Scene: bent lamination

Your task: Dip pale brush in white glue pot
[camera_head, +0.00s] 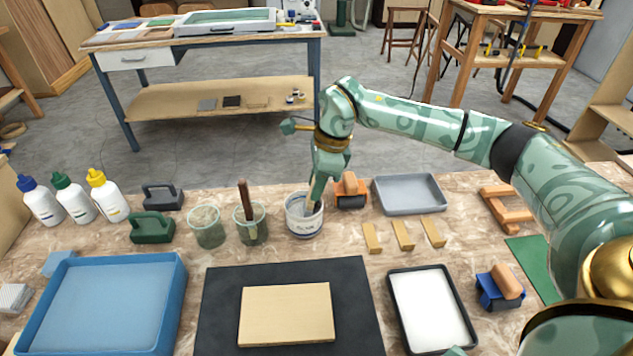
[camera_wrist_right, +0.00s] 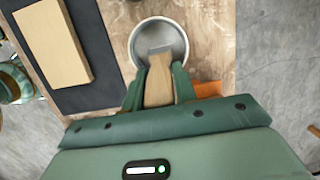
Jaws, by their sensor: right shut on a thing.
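The white glue pot (camera_head: 304,226) stands on the bench behind the dark mat, with dark lettering on its front. In the right wrist view the pot (camera_wrist_right: 180,31) shows from above as a round white rim with a greyish inside. My right gripper (camera_head: 312,195) points down at the pot. Its fingers are shut on the pale brush (camera_wrist_right: 158,90), whose wooden handle lies between them. The brush's greyish lower end reaches inside the pot's rim. Whether it touches glue I cannot tell.
A green-grey pot with a brown-handled brush (camera_head: 243,190) stands just left, beside another cup (camera_head: 207,228). A pale board (camera_head: 287,314) lies on the dark mat (camera_head: 222,300).

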